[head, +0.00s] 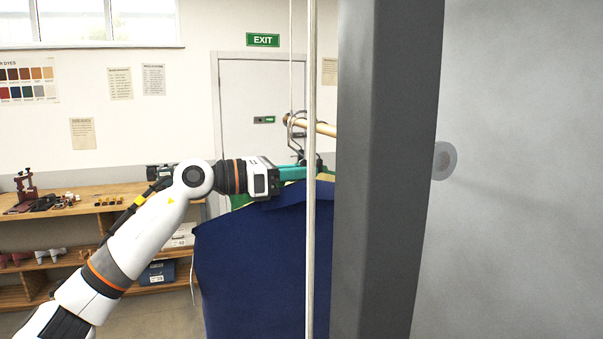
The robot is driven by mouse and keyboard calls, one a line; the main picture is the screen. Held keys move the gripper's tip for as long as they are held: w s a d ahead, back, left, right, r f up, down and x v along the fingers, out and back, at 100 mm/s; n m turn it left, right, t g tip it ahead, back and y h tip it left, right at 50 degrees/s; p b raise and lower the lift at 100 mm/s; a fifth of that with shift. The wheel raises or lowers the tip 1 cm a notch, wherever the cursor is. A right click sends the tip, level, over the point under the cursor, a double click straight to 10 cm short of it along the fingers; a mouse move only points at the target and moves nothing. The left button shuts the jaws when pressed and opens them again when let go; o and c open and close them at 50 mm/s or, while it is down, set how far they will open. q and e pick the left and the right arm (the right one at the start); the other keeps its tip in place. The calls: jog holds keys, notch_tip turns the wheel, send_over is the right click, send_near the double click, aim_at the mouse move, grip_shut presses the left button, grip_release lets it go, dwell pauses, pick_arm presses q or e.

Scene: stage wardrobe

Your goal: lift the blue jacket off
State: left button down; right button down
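The blue jacket (255,265) hangs at the centre of the head view, below the end of a wooden rail (322,128). A dark metal hook (291,133) loops up at the rail's end, above the jacket. My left arm reaches in from the left, and my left gripper (291,174) is at the top of the jacket, just below the hook. A teal piece shows there; I cannot tell whether the fingers are closed on anything. Green and yellow edges show behind the jacket's shoulders. The jacket's right side is hidden by a grey post. My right gripper is not in view.
The wide grey post (385,170) and a pale grey panel (525,170) block the right half. A thin white upright cord or pole (311,230) passes in front of the jacket. A wooden shelf bench (80,205) with small items stands at the left; a door (255,100) is behind.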

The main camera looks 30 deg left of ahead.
pick_arm(q)
jog(key=shift+s+a+b, duration=0.4)
jog(key=shift+b, duration=0.1)
jog(key=b+v, duration=0.7)
jog(key=v, duration=0.4)
jog(key=shift+s+a+f, duration=0.1)
jog(key=shift+s+a, duration=0.2)
jog(key=shift+b+v, duration=0.55)
jog(key=shift+v, duration=0.5)
